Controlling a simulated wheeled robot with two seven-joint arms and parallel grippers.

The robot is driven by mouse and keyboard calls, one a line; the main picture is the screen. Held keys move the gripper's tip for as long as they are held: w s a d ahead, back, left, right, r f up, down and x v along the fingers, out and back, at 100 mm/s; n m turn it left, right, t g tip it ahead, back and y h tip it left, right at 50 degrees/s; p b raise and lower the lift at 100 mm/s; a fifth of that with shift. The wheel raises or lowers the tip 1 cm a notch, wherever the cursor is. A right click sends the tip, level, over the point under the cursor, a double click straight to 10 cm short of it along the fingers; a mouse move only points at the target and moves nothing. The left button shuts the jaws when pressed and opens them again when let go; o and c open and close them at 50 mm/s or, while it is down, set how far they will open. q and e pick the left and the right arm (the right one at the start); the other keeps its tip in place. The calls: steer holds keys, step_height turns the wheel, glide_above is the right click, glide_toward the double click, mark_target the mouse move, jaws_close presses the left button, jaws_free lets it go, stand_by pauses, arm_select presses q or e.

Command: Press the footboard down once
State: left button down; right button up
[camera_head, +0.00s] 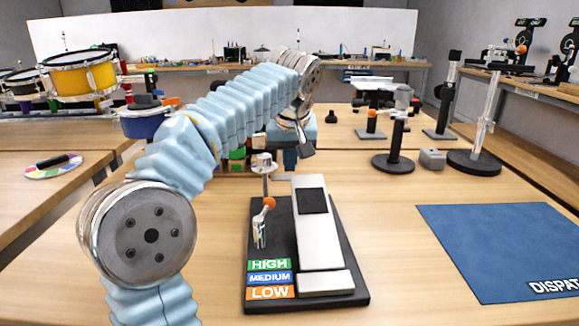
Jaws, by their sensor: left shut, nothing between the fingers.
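The footboard (319,235) is a long pale plate with a black square pad on its far part. It lies on a black base (352,286) on the wooden table, with a short pale block at its near end. A small metal lever with an orange ball stands at the left of the base, beside the green HIGH, blue MEDIUM and orange LOW labels. My left gripper (304,152) is shut and empty, and appears above and beyond the footboard's far end, apart from it. My arm partly hides the gripper. My right gripper is out of view.
A blue mat (505,250) lies at the right. Black stands (393,160) and a small grey box (432,158) stand at the back right. A colourful palette (53,166) and yellow drum (84,77) are at the left. The table between base and mat is clear.

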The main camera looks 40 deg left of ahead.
mark_target(289, 175)
arm_select(q)
steer(key=shift+a+f, duration=0.1)
steer(key=shift+f, duration=0.3)
steer(key=shift+w, duration=0.1)
steer(key=shift+b+x, duration=0.55)
steer(key=shift+x, duration=0.7)
